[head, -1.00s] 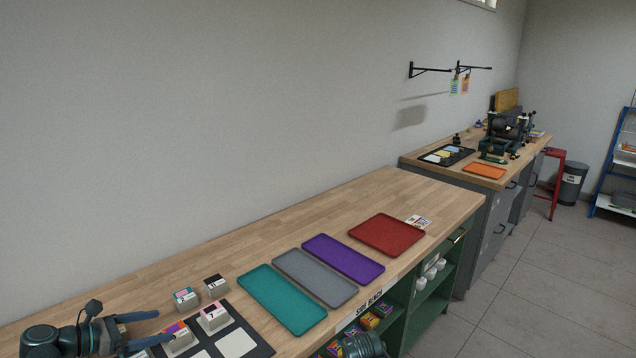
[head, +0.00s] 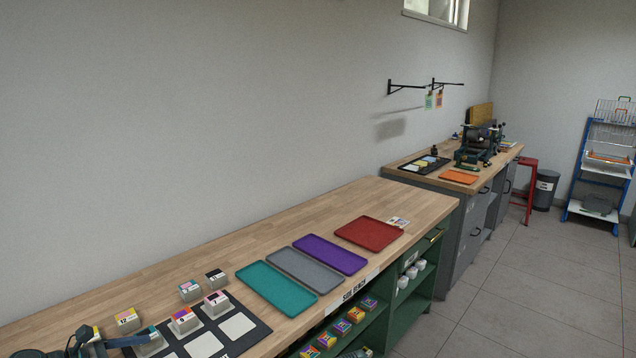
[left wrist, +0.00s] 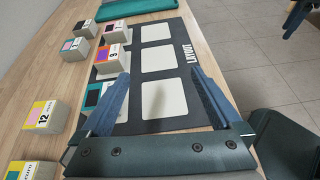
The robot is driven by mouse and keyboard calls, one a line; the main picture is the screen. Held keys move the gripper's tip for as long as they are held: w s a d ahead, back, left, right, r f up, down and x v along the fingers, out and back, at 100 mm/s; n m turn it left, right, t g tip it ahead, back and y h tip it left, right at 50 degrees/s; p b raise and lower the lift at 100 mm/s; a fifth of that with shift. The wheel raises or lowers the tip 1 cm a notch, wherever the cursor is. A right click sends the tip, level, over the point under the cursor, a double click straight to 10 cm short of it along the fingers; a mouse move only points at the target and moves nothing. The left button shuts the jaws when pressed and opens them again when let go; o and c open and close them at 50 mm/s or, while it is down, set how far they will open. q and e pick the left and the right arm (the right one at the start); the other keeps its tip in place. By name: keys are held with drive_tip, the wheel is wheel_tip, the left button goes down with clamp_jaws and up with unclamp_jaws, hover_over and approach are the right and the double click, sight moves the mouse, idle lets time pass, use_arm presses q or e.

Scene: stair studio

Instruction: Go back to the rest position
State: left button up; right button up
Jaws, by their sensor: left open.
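My left gripper (left wrist: 170,105) is open and empty in the left wrist view, its two fingers apart above the dark layout mat (left wrist: 185,65). In the head view only part of my left gripper (head: 108,342) shows at the bottom left corner, beside the mat (head: 258,331). Several small labelled blocks stand on the mat's left column and on the wood beside it, including a yellow-topped block marked 12 (left wrist: 45,117). My right gripper is not in clear view; a blue-grey piece at the top right of the left wrist view cannot be made out.
Teal (head: 277,289), grey (head: 305,270), purple (head: 330,254) and red (head: 368,233) trays lie on the wooden bench (head: 240,240). Several colourful boxes sit on the green shelf (head: 384,312) below. A second bench with a press (head: 478,145) stands behind. The floor (head: 510,270) at right is clear.

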use_arm(q)
drive_tip(key=d+f+m+g, duration=0.1)
drive_tip(key=d+m, duration=0.1)
drive_tip(key=d, duration=0.2)
drive_tip(key=w+d+f+m+g+p, duration=0.1)
drive_tip(key=d+m+g, duration=0.1)
drive_tip(key=d, duration=0.2)
drive_tip(key=d+f+m+g, duration=0.1)
drive_tip(key=d+m, duration=0.1)
drive_tip(key=d, duration=0.2)
drive_tip(key=shift+w+m+p, duration=0.2)
drive_tip(key=shift+m+p, duration=0.1)
drive_tip(key=shift+p, duration=0.05)
drive_tip(key=s+d+f+m+g+y+p, duration=0.1)
drive_tip(key=s+d+m+y, duration=0.4)
drive_tip(key=d+m, duration=0.7)
drive_tip(key=s+d+f+m+g+y+p, duration=0.1)
drive_tip(key=s+d+m+g+y+p, duration=0.3)
drive_tip(key=d+m, duration=0.8)
drive_tip(key=shift+s+f+g+y+p, duration=0.15)
drive_tip(key=shift+s+g+y+p, duration=0.2)
drive_tip(key=shift+s+y, duration=0.2)
